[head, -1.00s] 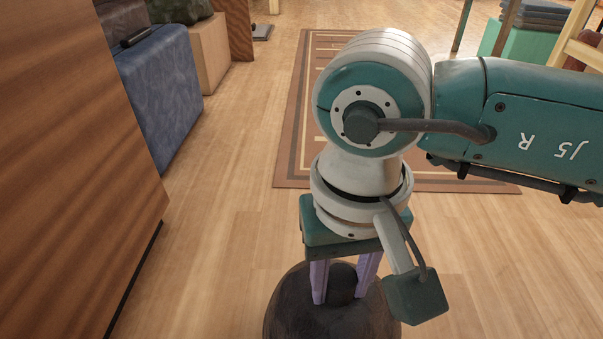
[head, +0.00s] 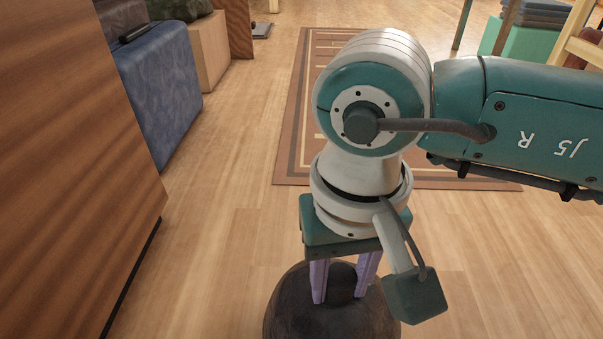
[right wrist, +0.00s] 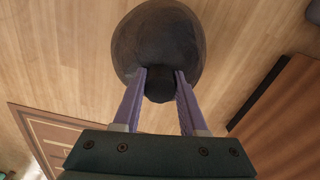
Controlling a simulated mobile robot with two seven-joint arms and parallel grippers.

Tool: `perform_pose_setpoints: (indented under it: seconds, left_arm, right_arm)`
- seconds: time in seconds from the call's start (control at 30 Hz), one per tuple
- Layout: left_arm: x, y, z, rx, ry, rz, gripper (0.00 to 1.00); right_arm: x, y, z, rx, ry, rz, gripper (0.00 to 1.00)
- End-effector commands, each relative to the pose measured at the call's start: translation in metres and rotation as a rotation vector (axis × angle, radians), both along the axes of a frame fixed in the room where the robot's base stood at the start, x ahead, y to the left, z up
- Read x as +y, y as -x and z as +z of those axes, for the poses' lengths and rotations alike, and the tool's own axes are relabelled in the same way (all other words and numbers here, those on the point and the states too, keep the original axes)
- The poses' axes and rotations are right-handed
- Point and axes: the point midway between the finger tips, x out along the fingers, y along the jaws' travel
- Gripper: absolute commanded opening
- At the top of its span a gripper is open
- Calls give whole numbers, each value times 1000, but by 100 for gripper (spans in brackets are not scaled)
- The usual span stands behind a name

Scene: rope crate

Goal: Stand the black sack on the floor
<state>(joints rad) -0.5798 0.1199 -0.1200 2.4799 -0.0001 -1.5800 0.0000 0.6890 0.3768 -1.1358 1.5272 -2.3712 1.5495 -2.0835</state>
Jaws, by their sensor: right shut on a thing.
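The black sack (head: 325,318) is a dark, rounded bundle at the bottom of the head view, partly cut off by the frame edge. It also shows in the right wrist view (right wrist: 160,32), with a darker neck between the fingers. My right gripper (head: 340,300) points down, its purple fingers shut on the sack's neck from both sides. It also shows in the right wrist view (right wrist: 160,75). The sack's underside is hidden, so I cannot tell whether it touches the floor. My left gripper is out of view.
A wooden cabinet (head: 70,150) stands close on the left. Behind it are a blue suitcase (head: 160,95) and a tan box (head: 208,50). A brown striped rug (head: 300,120) lies ahead. Bare wooden floor (head: 215,240) lies between the cabinet and the sack.

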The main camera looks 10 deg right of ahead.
Motion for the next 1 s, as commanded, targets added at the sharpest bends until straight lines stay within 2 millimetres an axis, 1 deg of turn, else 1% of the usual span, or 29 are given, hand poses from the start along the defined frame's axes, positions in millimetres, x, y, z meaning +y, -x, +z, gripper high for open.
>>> perform_pose_setpoints:
  seconds: [0.37, 0.4, 0.7, 1.0]
  left_arm:
    - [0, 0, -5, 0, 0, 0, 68]
    - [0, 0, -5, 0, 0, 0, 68]
    - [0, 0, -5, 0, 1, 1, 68]
    - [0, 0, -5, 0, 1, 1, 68]
  right_arm:
    - [0, -1, -5, -3, -2, 0, 0]
    - [0, -1, -4, -3, -2, 0, 43]
    - [0, 0, -5, -1, -1, 0, 76]
    - [-1, 1, -6, 2, 2, 0, 76]
